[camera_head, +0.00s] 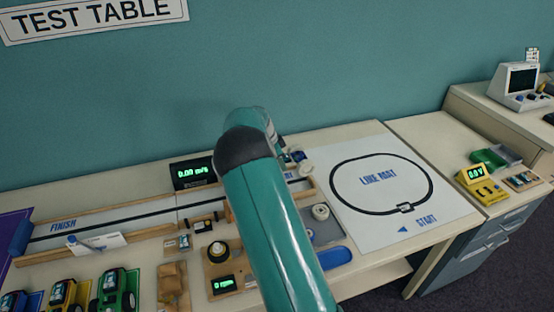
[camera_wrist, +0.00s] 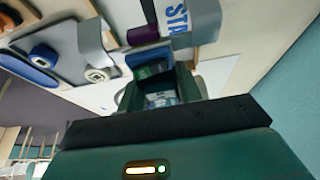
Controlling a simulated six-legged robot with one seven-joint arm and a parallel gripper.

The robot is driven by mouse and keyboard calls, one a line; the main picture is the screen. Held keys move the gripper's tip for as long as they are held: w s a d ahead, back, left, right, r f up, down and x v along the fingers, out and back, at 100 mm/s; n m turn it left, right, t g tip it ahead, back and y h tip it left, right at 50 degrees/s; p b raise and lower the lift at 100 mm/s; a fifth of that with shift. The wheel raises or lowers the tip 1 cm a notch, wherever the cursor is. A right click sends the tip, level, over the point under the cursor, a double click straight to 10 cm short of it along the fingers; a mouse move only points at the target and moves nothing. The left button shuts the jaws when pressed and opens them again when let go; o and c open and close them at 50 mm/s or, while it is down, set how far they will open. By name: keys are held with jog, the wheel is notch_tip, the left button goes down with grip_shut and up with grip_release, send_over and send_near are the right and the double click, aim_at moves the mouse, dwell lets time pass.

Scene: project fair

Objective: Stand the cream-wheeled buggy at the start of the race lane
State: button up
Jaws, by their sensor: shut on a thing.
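My gripper (camera_wrist: 158,66) is shut on the cream-wheeled buggy (camera_wrist: 160,90), whose dark blue-green body shows between the fingers in the wrist view. In the head view the buggy (camera_head: 297,156) shows in part past the end of my arm, with a cream wheel near the right end of the race lane (camera_head: 120,217). The lane runs left to the word FINISH. The letters "STA" show close by the buggy in the wrist view. My arm hides the gripper and much of the lane's right part in the head view. I cannot tell whether the wheels touch the lane.
Blue, yellow and green buggies (camera_head: 117,289) stand at the front left. A speed display (camera_head: 193,174) stands behind the lane. A grey tray with a cream roll (camera_head: 320,212) lies right of my arm. The line mat (camera_head: 372,222) is mostly clear.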

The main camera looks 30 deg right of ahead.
jog(key=shift+s+d+f, duration=0.15)
jog(key=shift+s+f, duration=0.05)
jog(key=shift+f, duration=0.4)
notch_tip(320, 180, down, 2)
jog(key=shift+f, duration=0.75)
jog(key=shift+w, duration=0.1)
jog(key=shift+a, duration=0.2)
jog(key=shift+f, duration=0.7)
dwell(0.9)
jog(key=shift+d+f, duration=0.2)
jog(key=shift+d, duration=0.1)
jog(key=shift+c, duration=0.7)
